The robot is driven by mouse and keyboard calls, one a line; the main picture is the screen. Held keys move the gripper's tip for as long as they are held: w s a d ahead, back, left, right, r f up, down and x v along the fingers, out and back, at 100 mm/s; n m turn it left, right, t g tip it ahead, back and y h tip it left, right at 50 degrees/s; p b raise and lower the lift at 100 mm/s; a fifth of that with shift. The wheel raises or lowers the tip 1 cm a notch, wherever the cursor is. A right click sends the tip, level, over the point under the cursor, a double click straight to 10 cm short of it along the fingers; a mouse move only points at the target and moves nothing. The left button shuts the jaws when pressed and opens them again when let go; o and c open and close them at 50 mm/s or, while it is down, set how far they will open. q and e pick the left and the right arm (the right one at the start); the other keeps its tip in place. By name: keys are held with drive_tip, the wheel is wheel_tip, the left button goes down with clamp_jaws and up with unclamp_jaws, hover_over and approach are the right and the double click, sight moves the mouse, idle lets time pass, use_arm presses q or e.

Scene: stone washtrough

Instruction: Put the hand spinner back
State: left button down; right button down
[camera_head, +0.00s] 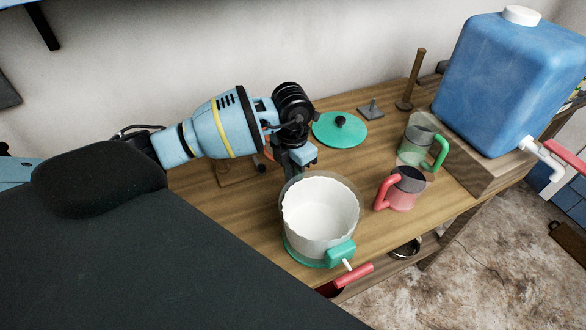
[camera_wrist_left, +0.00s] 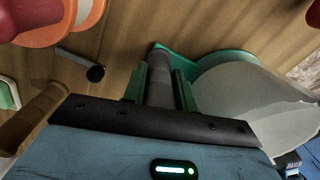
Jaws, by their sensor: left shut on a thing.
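The hand spinner, a clear drum with a white inner basket (camera_head: 320,212), stands out near the table's front edge. It has a green base and a green block (camera_head: 341,253) with a red crank handle (camera_head: 353,275). My left gripper (camera_head: 297,162) is at its back rim. In the left wrist view the fingers (camera_wrist_left: 160,88) are shut on a dark grey post (camera_wrist_left: 159,72) beside the drum (camera_wrist_left: 240,95); the post appears joined to the green base. Whether the spinner touches the table is unclear. A green lid with a black knob (camera_head: 334,131) lies behind it. My right gripper is out of view.
A red-handled cup (camera_head: 402,192) and a green-handled cup (camera_head: 416,148) stand right of the spinner. A blue water tank (camera_head: 500,80) with a tap sits on a wooden block at the right. A wooden upright (camera_head: 411,85) stands at the back. An orange-red object (camera_wrist_left: 60,25) shows in the wrist view.

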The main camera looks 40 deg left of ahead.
use_arm(q)
drive_tip(key=c, duration=1.1)
unclamp_jaws()
drive_tip(key=shift+r, duration=0.1)
wheel_tip(320, 180, up, 12)
drive_tip(key=shift+s, duration=0.1)
